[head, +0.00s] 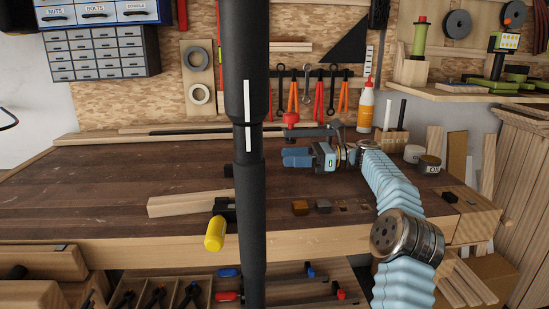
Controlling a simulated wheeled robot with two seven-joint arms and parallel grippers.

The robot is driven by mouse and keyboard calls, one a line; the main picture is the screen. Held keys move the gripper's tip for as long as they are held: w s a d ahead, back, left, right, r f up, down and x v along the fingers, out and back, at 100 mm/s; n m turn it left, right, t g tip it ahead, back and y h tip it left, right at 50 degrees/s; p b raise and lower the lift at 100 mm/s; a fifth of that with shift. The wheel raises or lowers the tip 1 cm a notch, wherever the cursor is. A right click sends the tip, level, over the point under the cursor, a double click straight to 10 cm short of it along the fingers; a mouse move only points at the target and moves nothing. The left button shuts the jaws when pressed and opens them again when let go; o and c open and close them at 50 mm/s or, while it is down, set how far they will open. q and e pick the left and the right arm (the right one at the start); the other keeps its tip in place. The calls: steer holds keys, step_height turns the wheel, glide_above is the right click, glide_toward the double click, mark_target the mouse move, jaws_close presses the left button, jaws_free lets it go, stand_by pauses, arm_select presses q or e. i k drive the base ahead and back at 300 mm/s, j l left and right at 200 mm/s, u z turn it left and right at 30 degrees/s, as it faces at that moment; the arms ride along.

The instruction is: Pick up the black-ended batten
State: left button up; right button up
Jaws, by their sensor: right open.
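My left gripper is not seen.
Brown and dark small blocks (300,208) sit near the front edge. A red-capped bottle (366,107) and a wooden holder (390,139) stand at the back right, with jars (429,164) nearby. The bench's left half (90,180) is mostly clear.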

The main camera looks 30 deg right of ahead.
mark_target(176, 205)
steer(key=k, duration=1.5)
